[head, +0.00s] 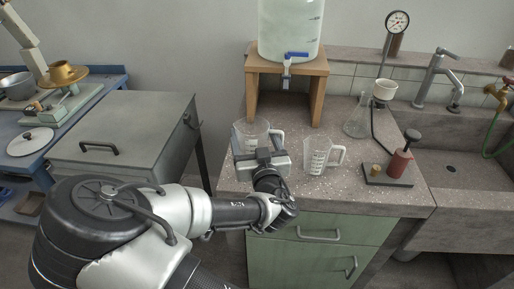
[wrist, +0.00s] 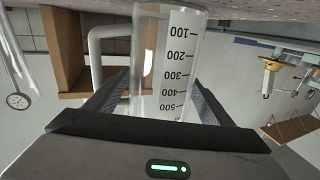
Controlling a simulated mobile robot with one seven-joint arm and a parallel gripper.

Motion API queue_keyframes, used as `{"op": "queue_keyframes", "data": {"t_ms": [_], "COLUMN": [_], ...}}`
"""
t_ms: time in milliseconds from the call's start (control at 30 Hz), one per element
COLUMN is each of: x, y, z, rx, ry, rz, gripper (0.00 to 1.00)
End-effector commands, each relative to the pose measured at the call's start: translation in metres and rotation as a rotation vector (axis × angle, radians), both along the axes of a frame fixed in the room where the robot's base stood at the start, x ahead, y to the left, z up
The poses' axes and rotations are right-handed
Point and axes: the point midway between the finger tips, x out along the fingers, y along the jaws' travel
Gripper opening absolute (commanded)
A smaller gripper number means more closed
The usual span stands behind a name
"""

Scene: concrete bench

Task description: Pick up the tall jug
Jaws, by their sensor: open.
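A clear measuring jug (head: 249,129) with a handle on its right stands on the speckled bench, its lower part hidden by my gripper (head: 262,157). In the wrist view, which is upside down, a clear jug (wrist: 150,50) with a scale up to 500 shows between the fingers of my gripper (wrist: 160,85). The gripper is open, with one finger on each side of the jug; I cannot tell whether either touches it. A second clear jug (head: 318,157) with a scale stands to the right. The left jug's hidden base makes their heights hard to compare.
A wooden stand (head: 252,88) with a water tank (head: 290,30) is behind the jugs. A conical flask (head: 359,122), a small dark-red device on a plate (head: 399,165) and a sink (head: 455,170) lie to the right. The bench front edge is close to the arm.

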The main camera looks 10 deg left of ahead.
Motion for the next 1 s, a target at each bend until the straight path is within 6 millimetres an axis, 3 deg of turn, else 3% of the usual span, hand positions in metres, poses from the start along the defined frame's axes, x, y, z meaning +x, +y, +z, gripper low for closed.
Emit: {"op": "queue_keyframes", "data": {"t_ms": [200, 467, 667, 1000], "x": [0.025, 0.028, 0.028, 0.028], "y": [0.011, 0.012, 0.012, 0.012], "z": [0.0, 0.001, 0.001, 0.007], "rx": [-0.001, 0.0, 0.0, 0.004], "ry": [0.0, 0.0, 0.0, -0.001], "rz": [0.0, -0.001, 0.0, -0.001], "gripper": [0.75, 0.75, 0.43, 0.42]}}
